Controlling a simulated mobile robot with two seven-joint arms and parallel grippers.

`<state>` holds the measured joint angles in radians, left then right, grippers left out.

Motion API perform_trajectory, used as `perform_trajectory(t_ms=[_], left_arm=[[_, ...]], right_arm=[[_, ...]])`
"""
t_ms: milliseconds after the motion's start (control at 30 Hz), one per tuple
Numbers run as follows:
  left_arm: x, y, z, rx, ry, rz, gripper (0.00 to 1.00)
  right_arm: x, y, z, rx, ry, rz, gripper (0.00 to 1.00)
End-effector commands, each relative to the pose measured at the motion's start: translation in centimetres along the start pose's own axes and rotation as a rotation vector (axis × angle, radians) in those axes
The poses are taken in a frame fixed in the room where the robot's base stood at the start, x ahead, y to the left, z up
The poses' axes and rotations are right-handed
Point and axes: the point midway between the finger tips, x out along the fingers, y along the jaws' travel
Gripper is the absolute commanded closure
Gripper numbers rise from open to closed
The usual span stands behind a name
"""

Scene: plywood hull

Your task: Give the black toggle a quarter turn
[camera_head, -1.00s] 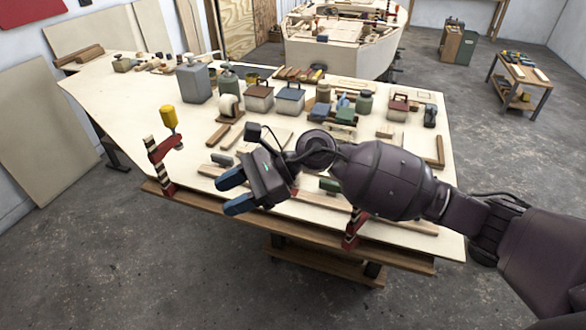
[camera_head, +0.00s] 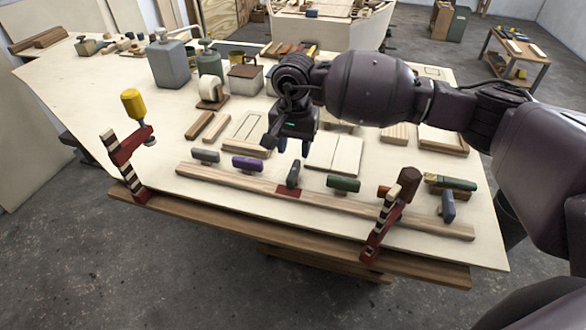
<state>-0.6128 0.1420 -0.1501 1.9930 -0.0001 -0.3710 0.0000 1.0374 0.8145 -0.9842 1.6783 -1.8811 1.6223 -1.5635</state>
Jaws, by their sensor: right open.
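A row of toggles stands along a long wooden strip (camera_head: 330,200) near the table's front edge. The darkest one, dark grey to black (camera_head: 293,174), stands behind a red patch on the strip and points front to back. It looks like the black toggle. My right gripper (camera_head: 287,146) is open and empty, pointing down just behind and above this toggle, apart from it. Its finger detail is partly hidden by the wrist. My left gripper is not in view.
Neighbouring toggles are purple (camera_head: 248,163), grey (camera_head: 205,157), green (camera_head: 343,184) and blue-grey (camera_head: 448,206). Red clamps stand at the left (camera_head: 126,160) and right (camera_head: 388,218) of the front edge. Wooden pieces (camera_head: 333,152) lie behind the row.

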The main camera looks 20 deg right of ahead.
Motion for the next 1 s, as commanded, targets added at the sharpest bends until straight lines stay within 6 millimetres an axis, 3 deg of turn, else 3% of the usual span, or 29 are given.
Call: perform_trajectory(t_ms=[200,400,867,1000], left_arm=[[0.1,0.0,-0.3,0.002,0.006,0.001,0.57],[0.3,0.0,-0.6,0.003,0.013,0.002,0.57],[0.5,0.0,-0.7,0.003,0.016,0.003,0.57],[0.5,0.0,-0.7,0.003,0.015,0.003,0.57]], right_arm=[[4.0,0.0,0.1,0.001,-0.005,0.002,0.55],[6.6,0.0,0.1,0.001,-0.003,0.0,0.55],[7.8,-0.1,0.1,0.0,-0.002,-0.001,0.55],[7.8,-0.1,0.1,0.0,-0.002,-0.001,0.72]])
